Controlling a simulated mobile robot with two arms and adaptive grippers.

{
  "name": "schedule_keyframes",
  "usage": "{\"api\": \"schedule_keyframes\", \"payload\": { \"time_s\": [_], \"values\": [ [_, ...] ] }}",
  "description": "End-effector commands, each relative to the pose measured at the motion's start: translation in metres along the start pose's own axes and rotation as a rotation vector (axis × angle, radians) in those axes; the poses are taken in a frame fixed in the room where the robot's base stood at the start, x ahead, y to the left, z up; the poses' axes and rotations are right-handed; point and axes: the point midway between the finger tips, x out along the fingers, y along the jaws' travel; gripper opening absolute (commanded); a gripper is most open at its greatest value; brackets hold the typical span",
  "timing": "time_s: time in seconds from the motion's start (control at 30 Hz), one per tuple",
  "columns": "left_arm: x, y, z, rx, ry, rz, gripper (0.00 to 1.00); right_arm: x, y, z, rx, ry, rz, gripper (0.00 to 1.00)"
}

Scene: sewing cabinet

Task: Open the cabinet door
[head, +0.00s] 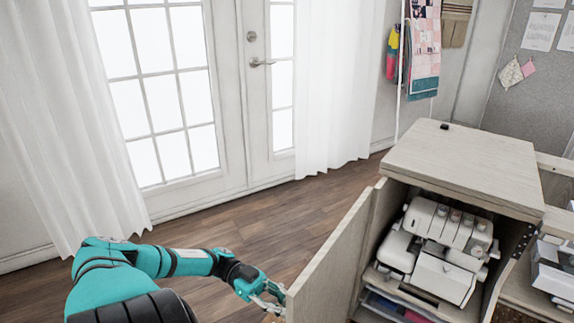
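The cabinet (468,168) stands at the right with a light wood top. Its door (328,262) is swung out toward the lower left, and the inside shows. A white sewing machine (440,250) sits on a shelf inside. My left gripper (274,298) is at the outer edge of the door, at the bottom of the picture. Its metal fingers are close to or touching that edge; I cannot tell whether they grip it. The door's lower part is cut off by the frame. My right gripper is out of view.
A shelf below the machine holds plastic drawers (393,307). A small black object (444,126) lies on the cabinet top. Another machine (554,268) stands at the right edge. The wood floor (250,225) left of the door is clear up to the curtains and glazed doors.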

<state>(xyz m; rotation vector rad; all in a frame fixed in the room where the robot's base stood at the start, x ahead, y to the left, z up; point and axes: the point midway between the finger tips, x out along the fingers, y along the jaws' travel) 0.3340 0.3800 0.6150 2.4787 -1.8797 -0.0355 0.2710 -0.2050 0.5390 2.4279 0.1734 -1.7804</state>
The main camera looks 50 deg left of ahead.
Motion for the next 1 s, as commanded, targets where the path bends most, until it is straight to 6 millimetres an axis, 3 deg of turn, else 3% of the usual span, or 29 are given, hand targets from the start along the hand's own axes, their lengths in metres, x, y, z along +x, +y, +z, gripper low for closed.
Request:
{"api": "schedule_keyframes", "payload": {
  "time_s": [0.27,0.43,0.77,1.0],
  "values": [
    [0.000,0.002,0.003,-0.008,-0.004,0.002,0.00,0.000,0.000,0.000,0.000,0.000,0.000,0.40],
    [0.001,0.002,0.002,-0.005,-0.002,0.002,0.19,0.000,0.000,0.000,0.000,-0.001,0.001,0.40],
    [-0.001,0.000,0.000,-0.001,0.001,0.000,0.19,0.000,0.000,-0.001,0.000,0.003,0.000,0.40],
    [-0.036,-0.001,0.001,0.001,-0.003,-0.004,0.19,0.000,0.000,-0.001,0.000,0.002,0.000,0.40]
  ]
}}
